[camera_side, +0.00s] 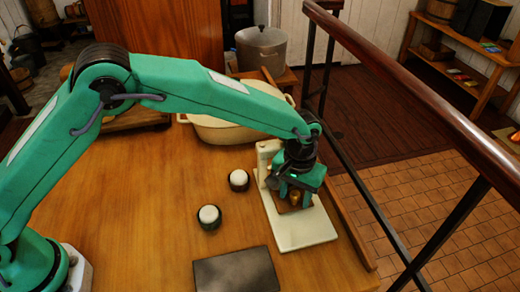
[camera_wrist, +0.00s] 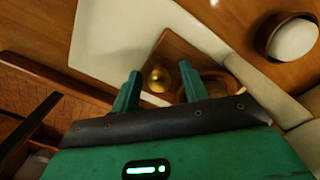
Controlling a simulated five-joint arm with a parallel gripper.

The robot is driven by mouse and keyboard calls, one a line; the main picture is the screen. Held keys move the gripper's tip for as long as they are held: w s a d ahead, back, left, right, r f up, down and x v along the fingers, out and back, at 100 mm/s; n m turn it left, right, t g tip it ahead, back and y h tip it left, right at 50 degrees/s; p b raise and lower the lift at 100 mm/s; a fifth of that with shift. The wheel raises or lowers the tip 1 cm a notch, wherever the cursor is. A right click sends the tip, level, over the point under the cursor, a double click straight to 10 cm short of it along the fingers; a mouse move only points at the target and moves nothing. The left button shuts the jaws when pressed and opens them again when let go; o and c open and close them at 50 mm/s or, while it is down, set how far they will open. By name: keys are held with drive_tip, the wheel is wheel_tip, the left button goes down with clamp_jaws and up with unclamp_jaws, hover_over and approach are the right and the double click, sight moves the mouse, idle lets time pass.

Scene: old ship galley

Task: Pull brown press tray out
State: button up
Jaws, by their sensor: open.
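A cream press (camera_side: 306,232) with a flat base and upright column stands near the right edge of the table. Its base (camera_wrist: 100,40) also shows in the wrist view. The brown tray (camera_wrist: 178,48) sits on it, with a round brass knob (camera_wrist: 158,79) at the tray's near side. In the side view, my gripper (camera_side: 296,192) is low over the press and hides most of the tray. In the wrist view, my gripper (camera_wrist: 160,70) is open, with one finger on each side of the knob. I cannot tell whether either finger touches it.
Two dark cups with white round tops, a farther one (camera_side: 239,181) and a nearer one (camera_side: 209,218), stand left of the press. A dark flat slab (camera_side: 236,272) lies at the front. A cream oval pot (camera_side: 222,132) stands behind. A raised wooden edge (camera_side: 352,232) borders the right.

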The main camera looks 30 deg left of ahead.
clamp_jaws()
drive_tip(key=s+d, duration=0.6)
drive_tip(key=shift+s+d, duration=0.3)
unclamp_jaws()
wheel_tip(320, 180, up, 8)
idle(0.8)
drive_tip(key=shift+w+a, duration=0.1)
drive_tip(key=shift+a, duration=0.05)
